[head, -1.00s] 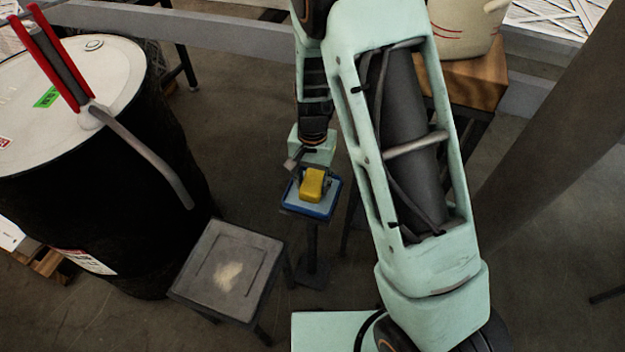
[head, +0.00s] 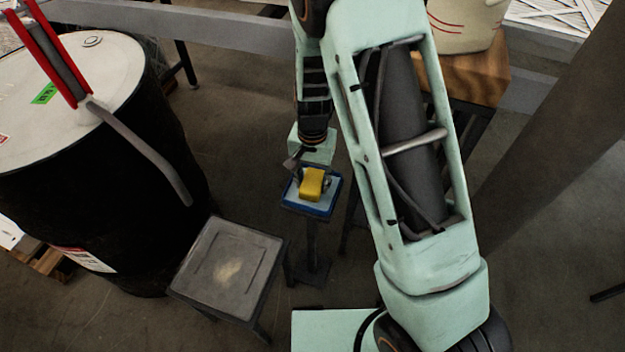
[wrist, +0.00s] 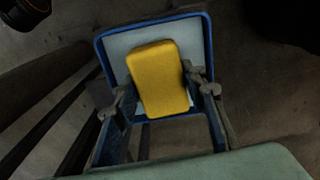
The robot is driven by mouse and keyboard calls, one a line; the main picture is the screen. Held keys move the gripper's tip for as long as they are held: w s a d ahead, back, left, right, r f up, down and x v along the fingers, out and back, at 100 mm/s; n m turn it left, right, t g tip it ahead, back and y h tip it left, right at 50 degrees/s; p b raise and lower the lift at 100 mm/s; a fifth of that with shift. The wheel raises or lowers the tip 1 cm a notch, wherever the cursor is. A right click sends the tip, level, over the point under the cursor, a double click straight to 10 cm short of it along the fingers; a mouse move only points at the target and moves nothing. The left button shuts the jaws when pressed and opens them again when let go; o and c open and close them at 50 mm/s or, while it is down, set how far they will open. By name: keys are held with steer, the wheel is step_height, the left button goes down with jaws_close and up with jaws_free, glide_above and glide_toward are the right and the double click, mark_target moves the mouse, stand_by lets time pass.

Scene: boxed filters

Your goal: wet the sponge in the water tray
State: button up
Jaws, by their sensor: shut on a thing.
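The yellow sponge (head: 312,184) is a rounded block held by my gripper (head: 311,178). In the wrist view the sponge (wrist: 158,78) sits between the two fingers of my gripper (wrist: 165,93), which are shut on its sides. The water tray (head: 313,210) is shallow, with a blue rim and a pale inside, and stands on a dark post. In the wrist view the tray (wrist: 102,62) lies behind and around the sponge. The sponge is over the tray's inside; I cannot tell whether it touches the water.
A low grey stool (head: 228,270) with a pale smear stands to the left of the tray. A black drum (head: 110,190) with a white lid stands farther left. A wooden-topped stand (head: 478,75) bearing a cream pot (head: 462,22) is at the back right.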

mark_target(313, 181)
steer(key=shift+f, duration=0.5)
stand_by(1.1)
steer(key=shift+r+p, duration=2.55)
steer(key=shift+r, duration=1.05)
steer(key=shift+s+f, duration=0.1)
